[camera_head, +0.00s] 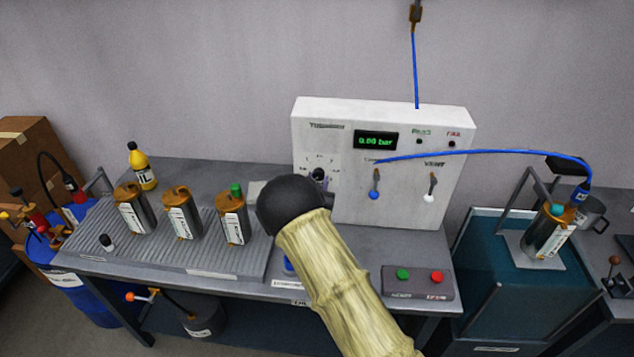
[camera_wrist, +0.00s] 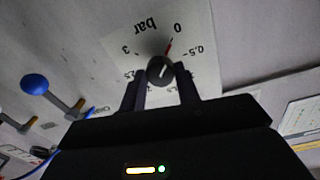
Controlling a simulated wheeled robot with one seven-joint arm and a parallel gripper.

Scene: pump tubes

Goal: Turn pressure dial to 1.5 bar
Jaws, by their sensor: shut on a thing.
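The pressure dial (camera_head: 318,174) is a small dark knob on the left of the white tester panel (camera_head: 330,115), partly hidden by my arm in the head view. In the wrist view the knob (camera_wrist: 160,70) sits between the two fingers of my gripper (camera_wrist: 160,80), which is shut on it. The red pointer line (camera_wrist: 168,47) aims close to the 0 mark on the printed bar scale (camera_wrist: 205,65). The lower scale marks are partly covered by the fingers. The green display (camera_head: 376,141) appears to read 0.00 bar.
Blue-tipped (camera_head: 374,185) and white-tipped (camera_head: 429,185) levers stand right of the dial. A blue hose (camera_head: 480,152) runs from the panel to a metal pump tube (camera_head: 546,231) over a teal tank. Several tubes stand on the ribbed tray (camera_head: 200,263) at left. Green and red buttons (camera_head: 419,278) sit front right.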

